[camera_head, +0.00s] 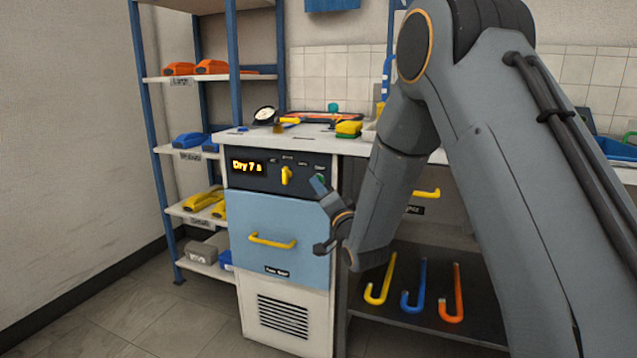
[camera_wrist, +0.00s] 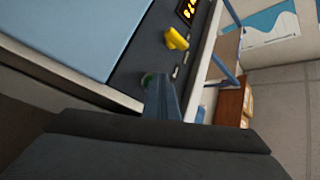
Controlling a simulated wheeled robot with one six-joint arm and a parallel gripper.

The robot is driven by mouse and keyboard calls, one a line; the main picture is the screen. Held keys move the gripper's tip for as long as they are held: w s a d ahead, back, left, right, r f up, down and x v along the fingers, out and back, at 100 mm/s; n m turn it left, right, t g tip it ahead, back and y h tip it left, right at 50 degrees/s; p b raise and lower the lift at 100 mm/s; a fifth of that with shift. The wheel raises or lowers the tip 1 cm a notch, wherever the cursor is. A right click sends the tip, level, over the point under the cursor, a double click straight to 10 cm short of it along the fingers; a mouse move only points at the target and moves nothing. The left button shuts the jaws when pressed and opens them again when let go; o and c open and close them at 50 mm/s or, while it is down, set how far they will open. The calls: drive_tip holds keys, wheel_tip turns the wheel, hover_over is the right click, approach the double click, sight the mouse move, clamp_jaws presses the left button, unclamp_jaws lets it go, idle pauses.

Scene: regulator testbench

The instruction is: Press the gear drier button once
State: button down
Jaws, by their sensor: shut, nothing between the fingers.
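The gear drier (camera_head: 238,222) is a cabinet with a blue drawer front, a yellow handle and a dark control panel (camera_head: 258,182). Its lit display (camera_head: 246,167) reads about "Dry 7 s", and a yellow knob (camera_head: 286,175) sits right of it. A green button (camera_head: 321,177) is at the panel's right end; it also shows in the wrist view (camera_wrist: 147,79), partly hidden by my fingers. My gripper (camera_head: 317,184) is shut and empty, its tips at the button. I cannot tell whether they touch it.
A worktop (camera_head: 308,131) above the drier holds a gauge (camera_head: 264,114) and a yellow-green sponge (camera_head: 348,129). A shelf rack (camera_head: 184,152) with coloured items stands at left. Several hooked tools (camera_head: 413,290) lie on the low shelf at right. Floor at front left is clear.

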drive_tip(key=shift+s, duration=0.1)
drive_tip(key=shift+s+a+p, duration=0.3)
drive_tip(key=shift+s+p, duration=0.05)
drive_tip(key=shift+s, duration=0.4)
drive_tip(key=shift+s, duration=0.1)
drive_tip(key=s, duration=0.1)
drive_tip(key=s+a+p, duration=0.1)
drive_tip(key=s, duration=0.2)
drive_tip(key=shift+s+a, duration=0.25)
drive_tip(key=shift+a, duration=0.1)
